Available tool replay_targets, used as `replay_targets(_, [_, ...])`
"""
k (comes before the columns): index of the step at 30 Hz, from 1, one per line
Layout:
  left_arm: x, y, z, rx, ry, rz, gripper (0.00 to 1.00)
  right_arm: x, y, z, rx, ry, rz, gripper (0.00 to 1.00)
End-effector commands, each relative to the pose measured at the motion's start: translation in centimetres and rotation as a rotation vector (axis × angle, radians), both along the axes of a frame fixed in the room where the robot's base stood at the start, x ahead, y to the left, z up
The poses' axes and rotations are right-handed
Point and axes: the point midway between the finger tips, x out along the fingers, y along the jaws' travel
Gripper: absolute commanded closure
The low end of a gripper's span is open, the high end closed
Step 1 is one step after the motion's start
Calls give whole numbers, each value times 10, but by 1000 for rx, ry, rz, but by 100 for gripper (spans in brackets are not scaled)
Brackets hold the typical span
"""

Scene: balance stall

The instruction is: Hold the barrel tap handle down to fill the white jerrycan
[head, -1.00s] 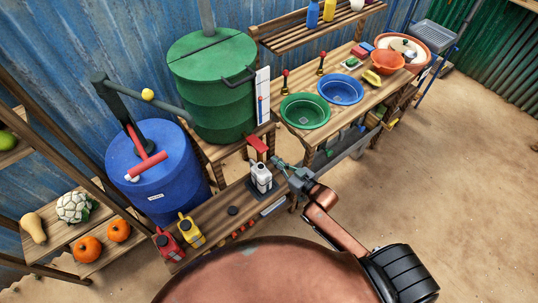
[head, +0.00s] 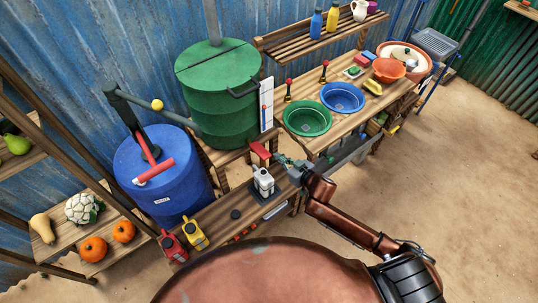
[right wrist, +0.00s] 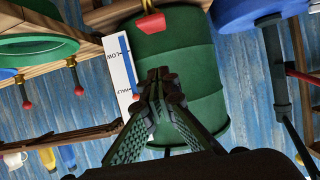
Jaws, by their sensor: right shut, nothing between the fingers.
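The green barrel (head: 220,95) stands on a wooden stand, with a red tap handle (head: 259,149) low on its front. The handle also shows at the top of the right wrist view (right wrist: 150,23). The white jerrycan (head: 263,183) stands upright below the tap on a dark pad on the low bench. My right gripper (head: 279,159) is shut and empty, just right of the tap handle and above the jerrycan. In the right wrist view its closed fingers (right wrist: 160,74) are in front of the barrel, apart from the handle. My left gripper is out of view.
A blue barrel (head: 160,180) with a red-handled pump stands at left. Red (head: 172,247) and yellow (head: 194,233) jerrycans stand on the low bench. A white level gauge (right wrist: 118,72) is beside the green barrel. Green (head: 306,118) and blue (head: 342,97) basins sit on the right table.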

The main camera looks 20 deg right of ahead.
Motion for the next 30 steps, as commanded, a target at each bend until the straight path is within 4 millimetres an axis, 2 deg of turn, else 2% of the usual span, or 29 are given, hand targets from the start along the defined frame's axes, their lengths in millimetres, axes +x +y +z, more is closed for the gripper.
replay_targets(14, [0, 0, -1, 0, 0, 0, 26, 81, 30, -33, 0, -1, 0, 100])
replay_targets(16, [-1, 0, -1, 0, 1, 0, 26, 79, 29, -48, 2, 5, -2, 100])
replay_targets(21, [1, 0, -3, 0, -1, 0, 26, 76, 29, -66, 1, 1, 1, 100])
replay_targets(30, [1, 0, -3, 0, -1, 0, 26, 75, 27, -74, 0, -1, 0, 100])
